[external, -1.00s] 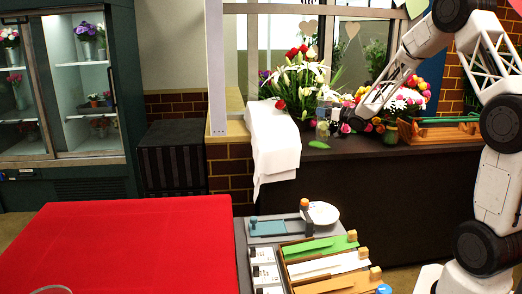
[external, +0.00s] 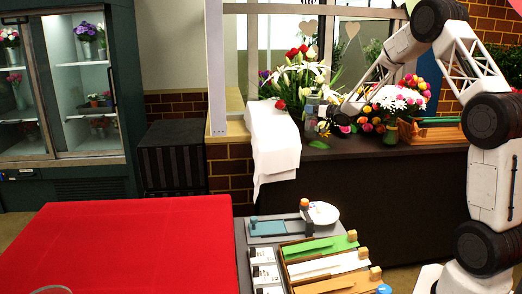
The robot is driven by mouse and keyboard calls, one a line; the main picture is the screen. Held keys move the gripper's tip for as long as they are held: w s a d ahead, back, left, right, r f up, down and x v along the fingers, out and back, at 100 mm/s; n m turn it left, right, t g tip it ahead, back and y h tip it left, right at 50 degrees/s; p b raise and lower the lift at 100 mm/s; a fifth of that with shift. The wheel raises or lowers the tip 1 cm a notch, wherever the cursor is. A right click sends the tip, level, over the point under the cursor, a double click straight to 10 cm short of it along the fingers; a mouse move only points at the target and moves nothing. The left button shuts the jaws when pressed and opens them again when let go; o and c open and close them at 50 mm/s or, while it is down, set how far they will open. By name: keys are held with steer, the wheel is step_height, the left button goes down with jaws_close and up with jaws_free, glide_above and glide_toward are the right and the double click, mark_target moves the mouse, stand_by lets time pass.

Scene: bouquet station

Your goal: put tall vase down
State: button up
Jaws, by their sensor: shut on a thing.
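My gripper (external: 317,109) is over the dark counter at the back, just right of a bouquet of white lilies and red flowers (external: 298,75). It is shut on what looks like the tall vase (external: 312,125), a small, pale, see-through shape below the fingers. The vase appears upright and close above or on the counter; I cannot tell whether its base touches. The fingers and the vase are small here and partly blend with the flowers behind.
A white cloth (external: 272,145) hangs over the counter's left end. A green leaf (external: 318,145) lies in front of the vase. Mixed flowers (external: 400,100) and a wooden tray (external: 440,132) stand to the right. A red table (external: 130,245) and card trays (external: 325,265) are in front.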

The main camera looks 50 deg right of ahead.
steer(key=shift+f, duration=1.8)
steer(key=o, duration=1.7)
steer(key=shift+c, duration=0.2)
steer(key=shift+s, duration=0.1)
steer(key=s, duration=1.1)
steer(key=shift+s, duration=0.4)
